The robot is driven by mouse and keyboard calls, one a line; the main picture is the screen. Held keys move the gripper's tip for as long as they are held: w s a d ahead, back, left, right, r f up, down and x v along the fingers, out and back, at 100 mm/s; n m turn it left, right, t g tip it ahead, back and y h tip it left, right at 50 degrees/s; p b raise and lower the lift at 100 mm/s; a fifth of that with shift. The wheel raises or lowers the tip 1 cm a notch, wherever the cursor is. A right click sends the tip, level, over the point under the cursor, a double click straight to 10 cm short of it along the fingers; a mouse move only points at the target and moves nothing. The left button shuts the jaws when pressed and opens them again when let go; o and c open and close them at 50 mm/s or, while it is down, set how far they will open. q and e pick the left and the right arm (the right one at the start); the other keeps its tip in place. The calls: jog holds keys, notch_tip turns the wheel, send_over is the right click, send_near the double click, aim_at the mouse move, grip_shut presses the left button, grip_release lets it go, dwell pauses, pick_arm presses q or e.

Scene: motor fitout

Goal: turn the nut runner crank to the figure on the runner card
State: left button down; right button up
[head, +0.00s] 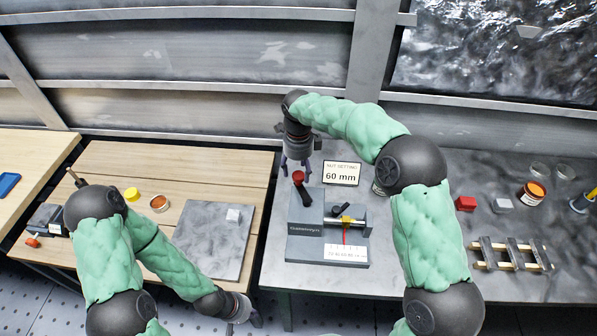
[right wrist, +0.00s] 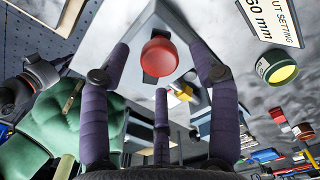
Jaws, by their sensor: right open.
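The nut runner (head: 305,228) is a grey block on the grey bench, with a yellow nut (head: 348,221), a red pointer and a scale label (head: 346,254) too small to read. Its dark crank carries a red knob (head: 298,177), which also shows in the right wrist view (right wrist: 159,56). The runner card (head: 341,174) reads "NUT SETTING 60 mm". My right gripper (head: 296,170) is open, pointing down close above the red knob; the knob appears between its spread fingers, not gripped. My left gripper (head: 256,319) is low by the wooden table's front edge, its fingers barely visible.
A green can (right wrist: 277,67) stands near the card. The wooden table (head: 180,170) holds a grey plate (head: 205,240) and a yellow lid (head: 132,194).

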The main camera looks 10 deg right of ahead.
notch_tip(320, 180, up, 10)
jog(key=shift+r, duration=0.25)
dwell(1.3)
